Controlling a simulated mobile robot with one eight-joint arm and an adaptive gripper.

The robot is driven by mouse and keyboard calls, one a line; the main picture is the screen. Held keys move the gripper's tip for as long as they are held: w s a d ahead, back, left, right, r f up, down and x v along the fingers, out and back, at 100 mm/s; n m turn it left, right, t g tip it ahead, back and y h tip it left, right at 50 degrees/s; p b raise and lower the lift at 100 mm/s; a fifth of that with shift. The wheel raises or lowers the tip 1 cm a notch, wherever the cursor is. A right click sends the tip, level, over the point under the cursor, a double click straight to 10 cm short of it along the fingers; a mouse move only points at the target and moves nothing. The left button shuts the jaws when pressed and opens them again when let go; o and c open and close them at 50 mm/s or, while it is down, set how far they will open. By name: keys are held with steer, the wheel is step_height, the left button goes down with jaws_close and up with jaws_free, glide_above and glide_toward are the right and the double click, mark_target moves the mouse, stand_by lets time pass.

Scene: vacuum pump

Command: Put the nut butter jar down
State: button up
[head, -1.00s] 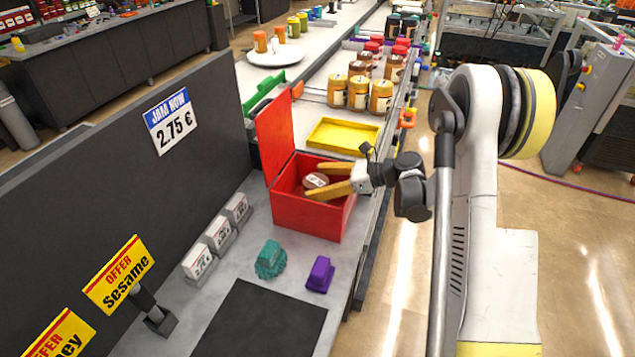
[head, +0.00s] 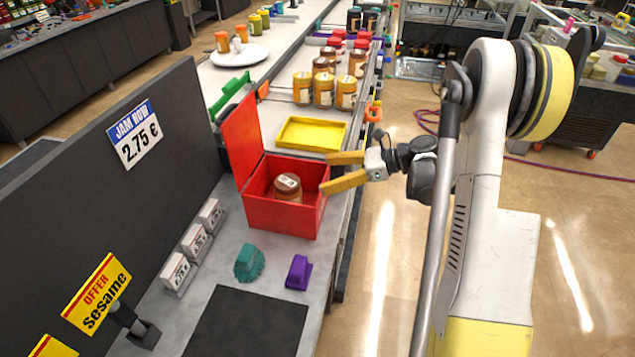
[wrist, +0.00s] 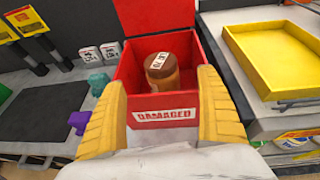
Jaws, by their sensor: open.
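The nut butter jar (head: 288,188), brown with a brown lid, stands inside the open red box (head: 282,217). In the wrist view the jar (wrist: 162,74) shows between my fingers but farther off, inside the box marked "DAMAGED" (wrist: 163,113). My gripper (head: 343,173) has yellow fingers, is open and empty, and is at the right side of the red box, apart from the jar. In the wrist view my gripper (wrist: 163,95) has its two fingers spread wide near the box's front. The jar's lower part is hidden by the box wall.
A yellow tray (head: 310,134) lies behind the box, with several jars (head: 323,90) beyond it. A teal brush (head: 249,262) and a purple one (head: 299,272) lie in front. The box's raised red lid (head: 241,140) stands on the left. Open floor is on the right.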

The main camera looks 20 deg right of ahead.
steer(key=s+a+r+n+g+h, duration=0.2)
steer(key=s+a+r+n+h, duration=0.4)
steer(key=s+a+r+n, duration=0.35)
steer(key=s+r+n+t+h, duration=0.1)
steer(key=s+n+h, duration=0.4)
steer(key=s+n, duration=0.9)
steer(key=shift+a+n+t+h, duration=0.25)
steer(key=shift+n+t+h, duration=0.1)
steer(key=shift+t, duration=0.15)
